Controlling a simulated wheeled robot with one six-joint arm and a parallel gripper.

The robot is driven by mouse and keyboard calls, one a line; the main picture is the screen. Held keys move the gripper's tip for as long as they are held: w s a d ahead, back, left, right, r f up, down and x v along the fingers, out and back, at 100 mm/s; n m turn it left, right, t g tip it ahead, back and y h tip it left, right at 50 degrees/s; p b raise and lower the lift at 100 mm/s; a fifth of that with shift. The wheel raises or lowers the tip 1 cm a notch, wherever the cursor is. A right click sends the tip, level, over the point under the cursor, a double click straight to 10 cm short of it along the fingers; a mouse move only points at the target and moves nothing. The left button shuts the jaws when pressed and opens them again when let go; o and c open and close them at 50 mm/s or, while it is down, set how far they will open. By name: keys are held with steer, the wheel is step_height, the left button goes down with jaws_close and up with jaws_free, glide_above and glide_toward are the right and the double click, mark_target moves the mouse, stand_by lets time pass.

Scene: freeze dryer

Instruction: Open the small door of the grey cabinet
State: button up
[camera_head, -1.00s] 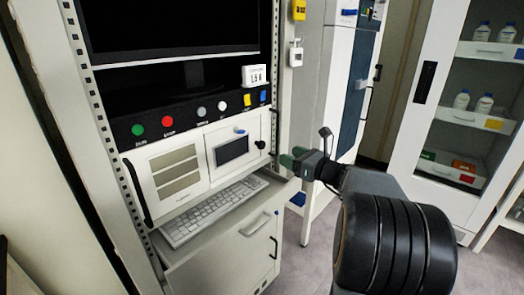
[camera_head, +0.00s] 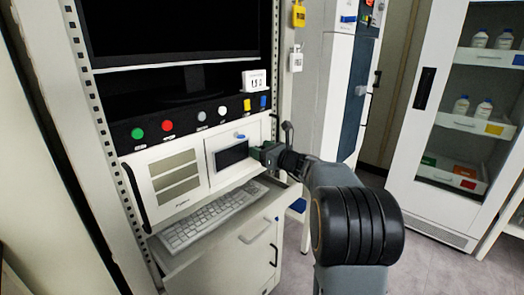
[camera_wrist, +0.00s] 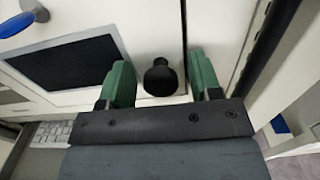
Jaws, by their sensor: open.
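The small door (camera_head: 256,131) is a white panel with a dark window, set in the light front of the cabinet rack. It looks closed. In the wrist view the door (camera_wrist: 140,42) shows its dark window at left and a round black knob (camera_wrist: 160,80) near its right edge. My gripper (camera_head: 262,152) is at the right side of the door and hides the knob in the head view. In the wrist view its green fingers (camera_wrist: 161,76) are open, one on each side of the knob. I cannot tell whether either finger touches it.
A keyboard (camera_head: 212,213) lies on a pulled-out shelf just below the door. Coloured buttons (camera_head: 168,126) line the black strip above. A glass-fronted cabinet (camera_head: 420,140) stands at right.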

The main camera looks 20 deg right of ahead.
jaws_close()
stand_by(0.5)
